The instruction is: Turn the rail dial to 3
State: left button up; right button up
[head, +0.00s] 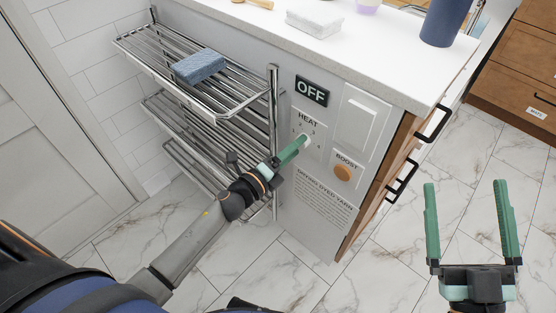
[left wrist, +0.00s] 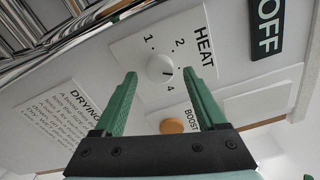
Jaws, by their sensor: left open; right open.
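The rail dial is a small round white knob (left wrist: 159,68) on a white HEAT plate (left wrist: 138,42). A short dark mark sits on the knob's right side in the left wrist view. My left gripper (left wrist: 158,76) is open, its green fingers on either side of the knob; contact is not clear. In the head view my left gripper (head: 300,143) reaches the HEAT plate (head: 308,121) and partly covers the dial. My right gripper (head: 466,184) is open and empty over the floor.
A black OFF sign (head: 311,91) is above the HEAT plate. An orange BOOST button (head: 343,173) and a white switch (head: 357,118) are close on the right. The chrome rail rack (head: 190,95) with a blue folded cloth (head: 198,66) stands left. Drawer handles (head: 434,124) stick out right.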

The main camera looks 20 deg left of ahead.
pick_arm(q)
jog(key=v, duration=1.1)
jog(key=shift+s+p, duration=0.3)
jog(key=shift+s, duration=0.05)
pick_arm(e)
jog(key=shift+m+g+h, duration=0.7)
jog(key=shift+g+h, duration=0.1)
jog(key=shift+h, duration=0.1)
jog(key=shift+w+d+f, duration=0.1)
jog(key=shift+w+f, duration=0.1)
jog(key=shift+f, duration=0.5)
jog(key=shift+w+f, duration=0.25)
jog(key=shift+f, duration=0.45)
jog(key=shift+w+d+f, duration=0.1)
jog(key=shift+w+f, duration=0.1)
jog(key=shift+f, duration=0.5)
pick_arm(q)
jog(key=shift+a+r, duration=0.1)
pick_arm(e)
jog(key=shift+s+r, duration=0.1)
